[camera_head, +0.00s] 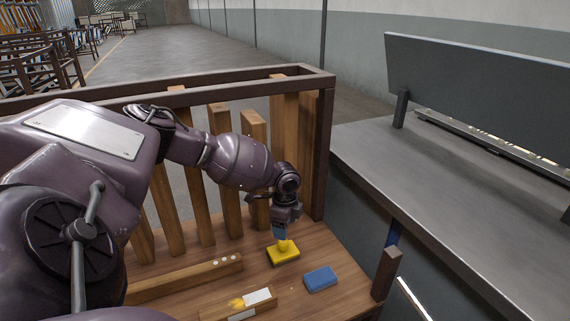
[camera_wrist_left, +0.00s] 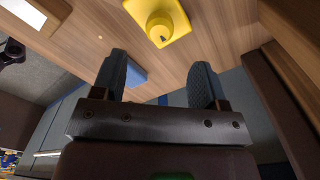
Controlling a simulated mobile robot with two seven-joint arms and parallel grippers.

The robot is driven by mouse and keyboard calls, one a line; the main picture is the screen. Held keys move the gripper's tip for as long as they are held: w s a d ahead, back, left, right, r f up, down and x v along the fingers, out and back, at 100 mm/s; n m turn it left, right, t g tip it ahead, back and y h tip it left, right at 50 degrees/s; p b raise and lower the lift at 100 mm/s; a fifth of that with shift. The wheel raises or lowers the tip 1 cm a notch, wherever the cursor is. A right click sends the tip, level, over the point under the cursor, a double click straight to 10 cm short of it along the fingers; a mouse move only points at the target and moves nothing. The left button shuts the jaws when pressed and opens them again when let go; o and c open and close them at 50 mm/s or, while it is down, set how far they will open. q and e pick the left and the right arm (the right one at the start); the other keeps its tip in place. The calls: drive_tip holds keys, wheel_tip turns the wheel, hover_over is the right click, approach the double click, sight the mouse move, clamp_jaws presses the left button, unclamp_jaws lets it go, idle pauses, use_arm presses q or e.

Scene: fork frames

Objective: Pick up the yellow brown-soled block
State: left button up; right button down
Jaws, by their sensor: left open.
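The yellow block (camera_head: 283,256) lies flat on the wooden tabletop, with a round knob standing on its top. It also shows at the top of the left wrist view (camera_wrist_left: 178,22); I cannot make out a brown sole. My left gripper (camera_head: 281,234) points down just above the block's knob in the head view. In the left wrist view its two fingers (camera_wrist_left: 160,62) are spread apart with nothing between them, and the yellow block is beyond the fingertips. My right gripper is in neither view.
A blue block (camera_head: 321,278) lies right of the yellow one. A long wooden piece with white dots (camera_head: 185,278) and a wooden block with a white label (camera_head: 237,304) lie to the left. A slatted wooden rail (camera_head: 255,135) stands behind; a grey bench (camera_head: 450,190) stands right.

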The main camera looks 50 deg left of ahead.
sight(283, 242)
use_arm(q)
drive_tip(key=shift+f, duration=0.95)
drive_tip(key=shift+a+f, duration=0.1)
drive_tip(key=shift+f, duration=0.4)
drive_tip(key=f, duration=0.1)
drive_tip(key=f+b, duration=0.1)
drive_tip(key=f, duration=0.1)
drive_tip(key=shift+s+a+f+b, duration=0.1)
drive_tip(key=shift+s+f+b, duration=0.15)
drive_tip(key=shift+b, duration=0.05)
drive_tip(key=shift+f, duration=0.5)
drive_tip(key=shift+w+r, duration=0.1)
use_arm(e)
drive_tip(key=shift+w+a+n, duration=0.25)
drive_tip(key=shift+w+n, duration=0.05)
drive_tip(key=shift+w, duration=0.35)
use_arm(q)
drive_tip(key=c, duration=1.1)
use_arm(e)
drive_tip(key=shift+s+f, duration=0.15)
